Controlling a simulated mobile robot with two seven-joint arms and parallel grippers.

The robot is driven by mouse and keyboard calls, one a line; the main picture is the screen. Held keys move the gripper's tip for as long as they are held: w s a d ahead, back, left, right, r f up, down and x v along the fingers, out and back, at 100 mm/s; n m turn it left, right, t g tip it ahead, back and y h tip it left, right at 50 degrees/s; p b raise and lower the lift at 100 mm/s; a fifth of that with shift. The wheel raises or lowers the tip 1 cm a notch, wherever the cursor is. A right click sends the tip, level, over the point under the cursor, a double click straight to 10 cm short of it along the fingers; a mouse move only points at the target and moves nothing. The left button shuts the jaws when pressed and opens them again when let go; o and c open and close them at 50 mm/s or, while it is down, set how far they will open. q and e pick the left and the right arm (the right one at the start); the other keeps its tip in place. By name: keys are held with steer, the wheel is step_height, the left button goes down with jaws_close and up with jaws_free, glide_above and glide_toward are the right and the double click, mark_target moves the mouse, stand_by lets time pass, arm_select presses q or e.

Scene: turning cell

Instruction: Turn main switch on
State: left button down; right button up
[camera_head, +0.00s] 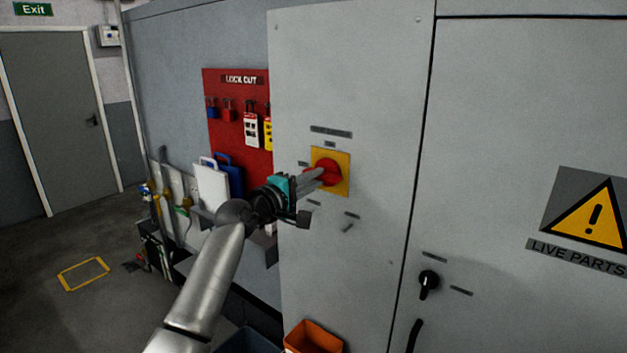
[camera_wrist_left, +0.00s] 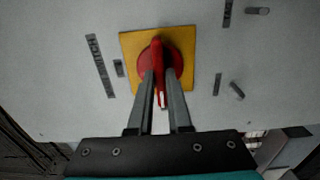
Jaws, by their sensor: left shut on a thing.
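The main switch (camera_head: 327,170) is a red rotary handle on a yellow square plate (camera_head: 345,158), mounted on the grey cabinet door. In the left wrist view the red handle (camera_wrist_left: 158,60) stands in line with the fingers, over the yellow plate (camera_wrist_left: 128,42). My left gripper (camera_head: 321,175) reaches the switch from the left. Its fingers, which also show in the left wrist view (camera_wrist_left: 161,80), lie on both sides of the red handle and are shut on it. The fingers hide parts of the red disc behind the handle. My right gripper is in neither view.
A red lockout board (camera_head: 238,150) with padlocks and tags hangs left of the switch. A black rotary knob (camera_head: 428,284) is on the right cabinet door, below a live-parts sign (camera_head: 588,215). An orange bin (camera_head: 313,338) stands low in front. Floor (camera_head: 40,270) at left is mostly clear.

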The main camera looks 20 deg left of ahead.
arm_select(q)
steer(key=shift+m+b, duration=3.2)
steer(key=shift+m, duration=5.8)
steer(key=c, duration=0.8)
jaws_free()
steer(key=shift+c, duration=0.2)
